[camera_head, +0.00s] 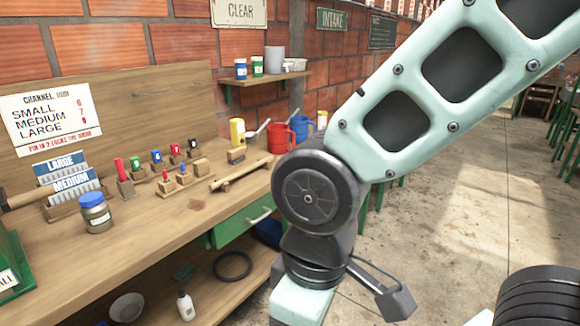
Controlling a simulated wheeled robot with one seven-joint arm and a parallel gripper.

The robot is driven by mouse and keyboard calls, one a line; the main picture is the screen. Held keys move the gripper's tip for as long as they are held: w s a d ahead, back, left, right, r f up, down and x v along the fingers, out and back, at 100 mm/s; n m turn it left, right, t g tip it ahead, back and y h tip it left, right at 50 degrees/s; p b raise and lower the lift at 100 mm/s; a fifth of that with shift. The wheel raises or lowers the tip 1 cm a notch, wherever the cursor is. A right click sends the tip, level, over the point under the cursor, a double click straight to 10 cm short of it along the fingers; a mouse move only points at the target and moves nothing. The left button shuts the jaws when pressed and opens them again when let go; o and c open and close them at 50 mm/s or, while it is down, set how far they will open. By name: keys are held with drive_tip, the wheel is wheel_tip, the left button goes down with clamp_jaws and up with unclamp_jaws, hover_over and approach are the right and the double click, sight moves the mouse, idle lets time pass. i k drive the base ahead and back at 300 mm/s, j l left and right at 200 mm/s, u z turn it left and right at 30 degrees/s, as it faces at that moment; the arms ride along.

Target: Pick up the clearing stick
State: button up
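A light wooden stick (242,172) lies slanted on low supports on the workbench, left of my arm. It looks like the clearing stick, but no label on it is readable. Another rod with a dark end (18,200) shows at the bench's left edge, partly cut off by the frame. My pale green arm crosses the right side of the view, bends at a dark round joint and runs down out of the bottom edge.
The wooden bench (150,240) carries a blue-lidded jar (95,213), small coloured-top pegs, red mug (280,138) and blue mug (301,129). A green drawer (245,219) sits below. A lower shelf holds a black ring (233,265) and white bottle (186,306).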

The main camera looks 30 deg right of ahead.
sight(228, 179)
drive_tip(key=z, duration=0.1)
drive_tip(key=i+u, duration=0.15)
drive_tip(key=i, duration=0.5)
drive_tip(key=i+l+u, duration=0.15)
drive_tip(key=i, duration=0.55)
